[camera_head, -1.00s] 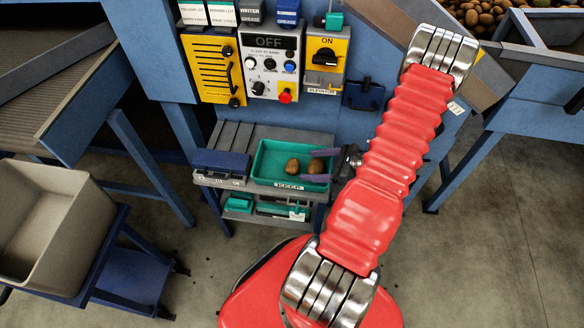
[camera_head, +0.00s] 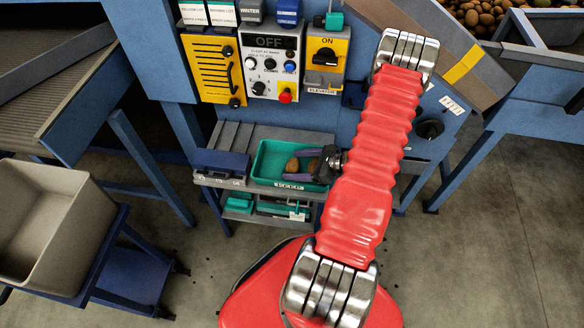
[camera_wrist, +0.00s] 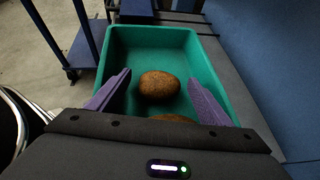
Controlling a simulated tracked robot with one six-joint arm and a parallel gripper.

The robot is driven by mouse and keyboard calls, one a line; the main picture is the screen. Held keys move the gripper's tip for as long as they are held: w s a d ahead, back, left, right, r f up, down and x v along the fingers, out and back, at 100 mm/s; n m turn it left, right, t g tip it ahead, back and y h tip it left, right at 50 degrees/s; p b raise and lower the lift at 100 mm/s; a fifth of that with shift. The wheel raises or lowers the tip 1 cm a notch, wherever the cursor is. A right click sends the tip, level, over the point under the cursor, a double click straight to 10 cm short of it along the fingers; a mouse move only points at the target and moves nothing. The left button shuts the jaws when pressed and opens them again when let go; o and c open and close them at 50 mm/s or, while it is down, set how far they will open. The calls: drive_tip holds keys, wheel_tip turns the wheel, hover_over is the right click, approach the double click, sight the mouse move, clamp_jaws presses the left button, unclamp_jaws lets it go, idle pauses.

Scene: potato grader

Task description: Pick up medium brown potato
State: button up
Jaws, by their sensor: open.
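A second brown potato (camera_wrist: 172,118) lies closer to the palm, mostly hidden by the gripper body. Both show in the head view, one at left (camera_head: 292,164) and one at right (camera_head: 312,166). Which one is the medium potato I cannot tell for sure. My gripper (camera_head: 301,170) is open and empty, its fingers reaching over the tray.
The tray's walls stand close around the fingers. A blue box (camera_head: 221,162) sits left of the tray on the grey shelf. The control panel (camera_head: 272,62) rises behind. A grey bin (camera_head: 50,230) stands at left. A lower shelf holds another green tray (camera_head: 270,208).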

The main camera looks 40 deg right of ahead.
drive_tip(key=shift+x, duration=0.75)
drive_tip(key=shift+c, duration=0.5)
drive_tip(key=c, duration=1)
